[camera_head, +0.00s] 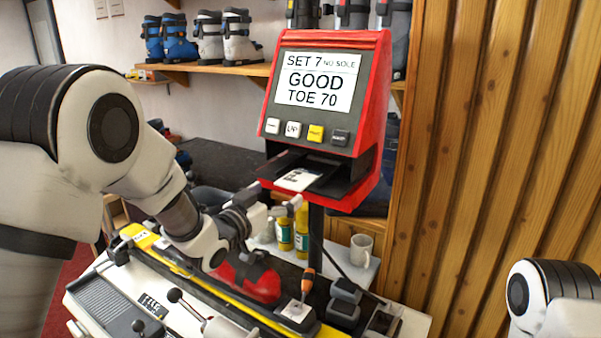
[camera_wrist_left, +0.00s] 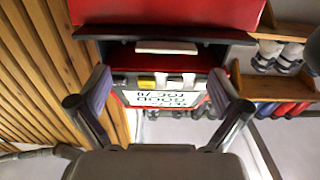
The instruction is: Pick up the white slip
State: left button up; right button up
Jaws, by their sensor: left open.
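The white slip (camera_head: 299,179) with dark print lies in the black outlet tray (camera_head: 322,184) of the red machine (camera_head: 372,110). In the left wrist view, which is upside down, the slip (camera_wrist_left: 166,47) shows as a thin pale strip edge-on at the opening. My left gripper (camera_head: 282,204) is open and empty, just in front of and below the tray. In the left wrist view its two fingers (camera_wrist_left: 161,88) stand wide apart on either side of the slip, not touching it. My right gripper is out of view.
The machine screen reads "GOOD TOE 70", with several buttons below. A red boot (camera_head: 246,277) and an orange-handled screwdriver (camera_head: 308,282) are on the bench below. Yellow bottles (camera_head: 284,234) and a white mug (camera_head: 361,250) stand behind. A wooden slatted wall (camera_head: 490,140) is at right.

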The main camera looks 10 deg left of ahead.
aim_at(285, 187)
pick_arm(q)
jog(key=w, duration=0.3)
jog(key=w+d+f+p, duration=0.1)
jog(key=w, duration=0.1)
jog(key=shift+s+r, duration=0.1)
jog(key=shift+s, duration=0.1)
jog(key=shift+s+r, duration=0.15)
jog(key=shift+s, duration=0.05)
jog(key=c, duration=0.5)
jog(key=shift+s, duration=0.15)
jog(key=shift+c, duration=1.3)
jog(key=shift+w, duration=0.2)
